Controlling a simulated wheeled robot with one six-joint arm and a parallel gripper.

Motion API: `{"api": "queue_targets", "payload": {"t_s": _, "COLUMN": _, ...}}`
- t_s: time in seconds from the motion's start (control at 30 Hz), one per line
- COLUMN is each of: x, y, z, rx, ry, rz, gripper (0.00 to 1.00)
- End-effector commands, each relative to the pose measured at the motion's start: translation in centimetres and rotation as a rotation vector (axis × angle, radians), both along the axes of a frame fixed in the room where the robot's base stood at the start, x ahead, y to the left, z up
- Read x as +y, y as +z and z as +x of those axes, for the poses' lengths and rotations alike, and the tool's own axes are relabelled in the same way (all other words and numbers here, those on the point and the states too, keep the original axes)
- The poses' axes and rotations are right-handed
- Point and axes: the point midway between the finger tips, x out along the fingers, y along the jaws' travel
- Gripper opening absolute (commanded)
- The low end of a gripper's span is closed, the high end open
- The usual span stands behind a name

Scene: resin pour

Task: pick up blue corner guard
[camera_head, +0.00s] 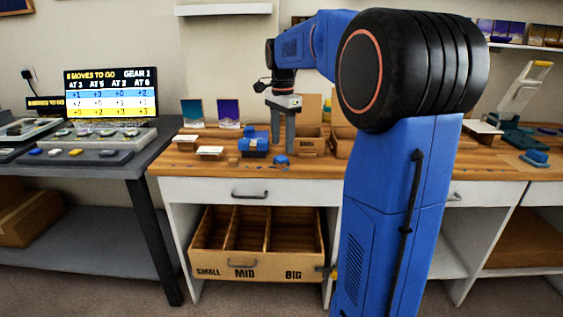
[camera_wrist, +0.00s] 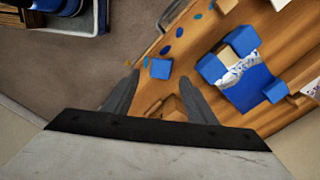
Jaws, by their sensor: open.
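A small blue block (camera_head: 281,160), which looks like the blue corner guard, lies on the wooden worktop near its front edge. In the wrist view this blue block (camera_wrist: 161,68) shows just past my fingertips, between their lines. My gripper (camera_head: 289,148) points down over the worktop, just behind the block in the head view. Its two fingers (camera_wrist: 159,78) are apart with nothing between them. Whether a finger touches the block cannot be told. A larger blue piece (camera_head: 256,146) with blue blocks at its corners and a white-patterned middle lies to the left; it also shows in the wrist view (camera_wrist: 245,88).
An open drawer (camera_head: 257,272) with SMALL, MID and BIG compartments sits below the worktop. Cardboard boxes (camera_head: 310,142) stand right of my gripper. Small white-topped stands (camera_head: 210,151) are at left. A dark table with a screen (camera_head: 111,93) stands farther left.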

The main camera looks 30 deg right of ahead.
Motion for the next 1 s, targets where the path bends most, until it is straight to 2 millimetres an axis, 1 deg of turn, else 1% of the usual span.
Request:
{"api": "queue_targets", "payload": {"t_s": 0.3, "x": 0.1, "y": -4.0, "z": 0.1, "rx": 0.002, "ry": 0.000, "rz": 0.001, "gripper": 0.52}}
{"api": "queue_targets", "payload": {"t_s": 0.4, "x": 0.1, "y": -4.8, "z": 0.1, "rx": 0.002, "ry": 0.000, "rz": 0.001, "gripper": 0.52}}
{"api": "queue_targets", "payload": {"t_s": 0.67, "x": 0.1, "y": -5.0, "z": 0.1, "rx": 0.000, "ry": 0.000, "rz": 0.000, "gripper": 0.52}}
{"api": "queue_targets", "payload": {"t_s": 0.7, "x": 0.1, "y": -5.0, "z": 0.1, "rx": 0.000, "ry": 0.000, "rz": 0.000, "gripper": 0.49}}
{"api": "queue_targets", "payload": {"t_s": 0.77, "x": 0.1, "y": -5.0, "z": 0.1, "rx": 0.000, "ry": 0.000, "rz": 0.000, "gripper": 0.35}}
{"api": "queue_targets", "payload": {"t_s": 0.8, "x": 0.1, "y": -5.0, "z": 0.1, "rx": 0.000, "ry": 0.000, "rz": 0.000, "gripper": 0.25}}
{"api": "queue_targets", "payload": {"t_s": 0.87, "x": 0.1, "y": -5.0, "z": 0.1, "rx": 0.000, "ry": 0.000, "rz": 0.000, "gripper": 0.11}}
{"api": "queue_targets", "payload": {"t_s": 0.9, "x": 0.1, "y": -5.0, "z": 0.1, "rx": 0.000, "ry": 0.000, "rz": 0.000, "gripper": 0.08}}
{"api": "queue_targets", "payload": {"t_s": 1.0, "x": 0.1, "y": -5.0, "z": 0.1, "rx": 0.000, "ry": 0.000, "rz": 0.000, "gripper": 0.08}}
